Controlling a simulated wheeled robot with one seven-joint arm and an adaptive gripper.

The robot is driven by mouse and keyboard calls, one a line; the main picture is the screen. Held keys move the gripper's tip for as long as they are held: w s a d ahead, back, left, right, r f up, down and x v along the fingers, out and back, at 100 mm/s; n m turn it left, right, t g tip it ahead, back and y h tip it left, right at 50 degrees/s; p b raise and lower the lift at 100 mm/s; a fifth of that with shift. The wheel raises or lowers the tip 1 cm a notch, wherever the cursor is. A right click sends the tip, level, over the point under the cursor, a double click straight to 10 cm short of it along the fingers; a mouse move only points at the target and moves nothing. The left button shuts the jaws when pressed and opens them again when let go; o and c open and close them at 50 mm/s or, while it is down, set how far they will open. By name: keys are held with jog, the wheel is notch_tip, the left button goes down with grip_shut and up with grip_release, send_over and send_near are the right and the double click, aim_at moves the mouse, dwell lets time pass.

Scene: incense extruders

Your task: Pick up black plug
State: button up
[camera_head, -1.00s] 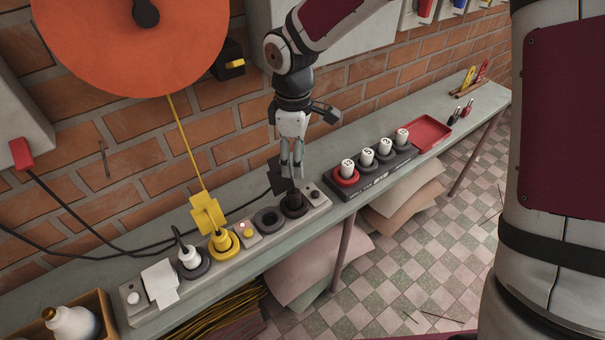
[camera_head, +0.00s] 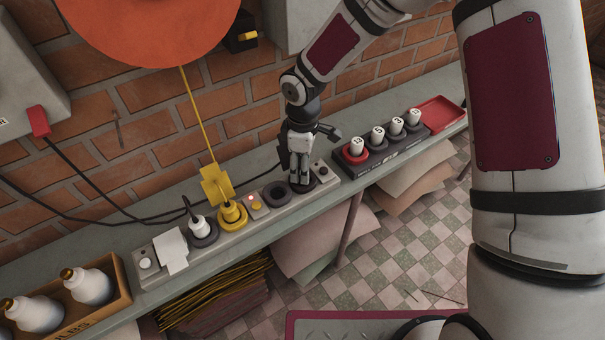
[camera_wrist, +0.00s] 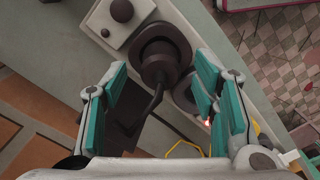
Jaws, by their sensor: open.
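The black plug (camera_wrist: 160,65) sits upright in a round dark socket (camera_wrist: 166,42) of the power strip in the wrist view, with its cord bending down toward a dark square tag (camera_wrist: 128,118). My gripper (camera_wrist: 163,90) is open, with one teal-padded finger on each side of the plug and a gap between the pads and the plug. In the head view my gripper (camera_head: 300,178) is low over the right end of the power strip (camera_head: 250,222). There it hides most of the plug.
A yellow plug (camera_head: 231,212) and a white plug (camera_head: 200,226) stand in sockets to the left, beside an empty socket (camera_head: 278,195). A black rack (camera_head: 385,158) with several white-topped pegs stands to the right. A brick wall (camera_head: 150,90) is close behind.

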jog(key=shift+f, duration=1.5)
jog(key=shift+c, duration=0.3)
jog(key=c, duration=1.2)
jog(key=shift+a+r, duration=0.1)
